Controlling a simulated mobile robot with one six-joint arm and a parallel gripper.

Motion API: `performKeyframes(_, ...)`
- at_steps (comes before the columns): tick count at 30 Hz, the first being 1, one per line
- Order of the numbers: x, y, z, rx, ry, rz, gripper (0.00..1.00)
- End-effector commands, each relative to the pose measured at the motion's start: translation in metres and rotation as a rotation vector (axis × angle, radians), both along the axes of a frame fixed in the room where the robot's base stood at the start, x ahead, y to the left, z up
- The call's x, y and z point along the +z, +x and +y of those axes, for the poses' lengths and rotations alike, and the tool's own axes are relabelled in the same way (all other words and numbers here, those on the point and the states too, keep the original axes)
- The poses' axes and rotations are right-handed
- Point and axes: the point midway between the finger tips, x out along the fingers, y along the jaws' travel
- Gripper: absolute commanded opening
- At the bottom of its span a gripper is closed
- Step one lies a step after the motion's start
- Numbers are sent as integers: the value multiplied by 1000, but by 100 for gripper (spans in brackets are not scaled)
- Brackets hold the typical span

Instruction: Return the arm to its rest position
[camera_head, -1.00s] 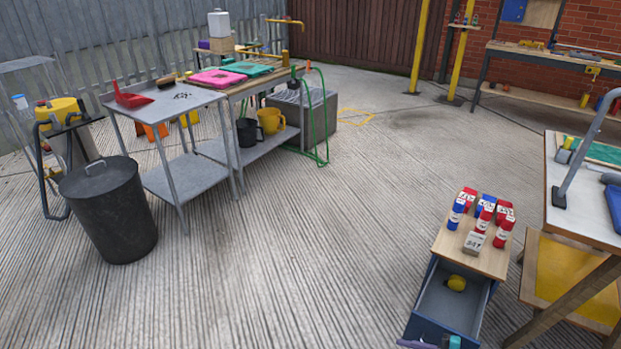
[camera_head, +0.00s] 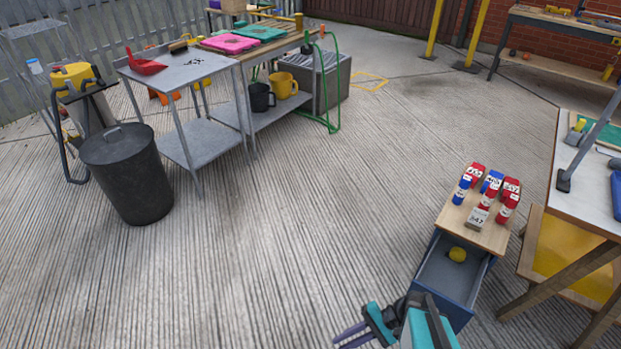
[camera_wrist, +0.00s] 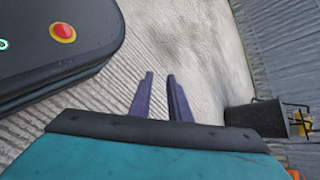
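My gripper (camera_head: 350,334) shows at the bottom of the head view, with purple fingers and a teal body, left of the open drawer and apart from it. In the wrist view its two purple fingers (camera_wrist: 160,75) stand apart with bare concrete showing between them. It holds nothing. Part of my teal arm (camera_head: 425,325) rises from the bottom edge of the head view and overlaps the front of the drawer there. The rest of the arm is out of the picture.
A workbench (camera_head: 590,195) stands right. A black bin (camera_head: 128,175) and metal table (camera_head: 185,70) stand left. The middle floor is clear.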

Motion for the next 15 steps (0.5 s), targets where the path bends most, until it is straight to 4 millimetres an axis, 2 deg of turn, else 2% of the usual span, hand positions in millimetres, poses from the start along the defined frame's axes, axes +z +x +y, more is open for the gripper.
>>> performKeyframes(1, 4, -9, 8, 42, -23, 7, 17)
performKeyframes(7, -1, -40, 23, 199, -132, 24, 17)
performKeyframes(15, -9, -79, 23, 421, -309, 20, 17)
